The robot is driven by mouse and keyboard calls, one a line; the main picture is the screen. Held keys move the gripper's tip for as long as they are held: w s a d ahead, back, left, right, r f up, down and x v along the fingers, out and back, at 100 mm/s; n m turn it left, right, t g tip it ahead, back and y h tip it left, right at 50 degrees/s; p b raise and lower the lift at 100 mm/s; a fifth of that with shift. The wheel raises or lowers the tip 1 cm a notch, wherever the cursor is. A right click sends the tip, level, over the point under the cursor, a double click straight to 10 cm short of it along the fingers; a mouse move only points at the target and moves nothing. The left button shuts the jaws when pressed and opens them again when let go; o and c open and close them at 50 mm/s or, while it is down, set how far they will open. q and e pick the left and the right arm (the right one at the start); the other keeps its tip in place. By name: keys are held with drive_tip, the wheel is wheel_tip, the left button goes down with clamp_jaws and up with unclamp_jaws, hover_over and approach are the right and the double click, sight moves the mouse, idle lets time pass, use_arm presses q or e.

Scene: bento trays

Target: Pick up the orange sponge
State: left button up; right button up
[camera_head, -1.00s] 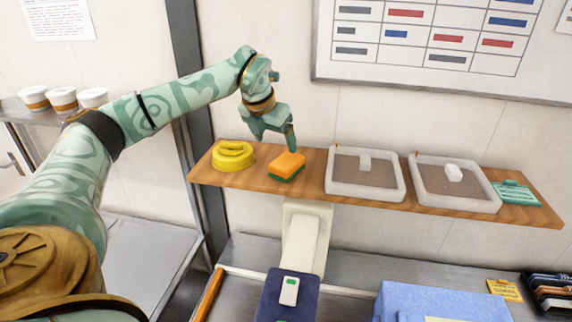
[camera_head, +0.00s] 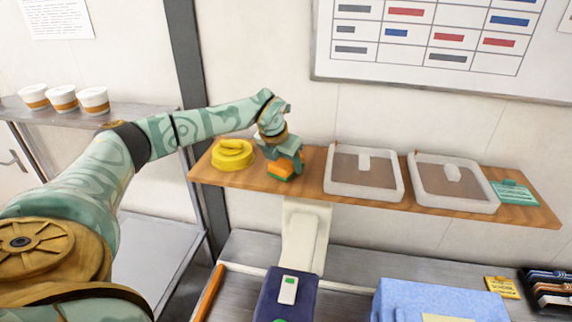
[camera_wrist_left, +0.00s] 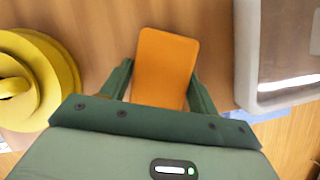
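The orange sponge (camera_head: 281,170), with a green underside, lies on the wooden shelf board (camera_head: 314,186) between a yellow round object and a tray. My left gripper (camera_head: 285,164) is down at the sponge and partly covers it. In the left wrist view the sponge (camera_wrist_left: 166,66) shows its orange top between the two open fingers of the left gripper (camera_wrist_left: 160,90), one finger on each side. Small gaps seem to show beside the fingers, and contact is not clear. My right gripper is not in view.
The yellow round object (camera_head: 233,154) stands close to the left of the gripper, also in the left wrist view (camera_wrist_left: 38,78). White-rimmed trays (camera_head: 365,192) (camera_head: 455,202) stand to the right. A teal card (camera_head: 514,193) lies at the right end. Cups (camera_head: 63,98) stand on another shelf.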

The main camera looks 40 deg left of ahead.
use_arm(q)
drive_tip(key=c, duration=0.4)
drive_tip(key=shift+c, duration=0.5)
drive_tip(key=shift+r, duration=0.1)
drive_tip(key=shift+r, duration=0.25)
wheel_tip(320, 180, up, 2)
drive_tip(key=shift+w+r+b, duration=0.1)
drive_tip(key=shift+r+b, duration=0.15)
drive_tip(key=shift+b, duration=0.65)
drive_tip(key=s+r, duration=0.1)
drive_tip(key=s+d+r, duration=0.1)
drive_tip(key=r, duration=0.1)
drive_tip(key=s+d+r, duration=0.1)
drive_tip(key=shift+d+r+b, duration=0.1)
drive_tip(key=shift+r+b, duration=0.1)
drive_tip(key=shift+b, duration=0.2)
drive_tip(key=s+d+r+b, duration=0.2)
drive_tip(key=s+d+r, duration=0.3)
drive_tip(key=s, duration=0.3)
drive_tip(key=shift+s+d+r, duration=0.25)
drive_tip(key=shift+s+d, duration=0.05)
drive_tip(key=shift+s, duration=0.1)
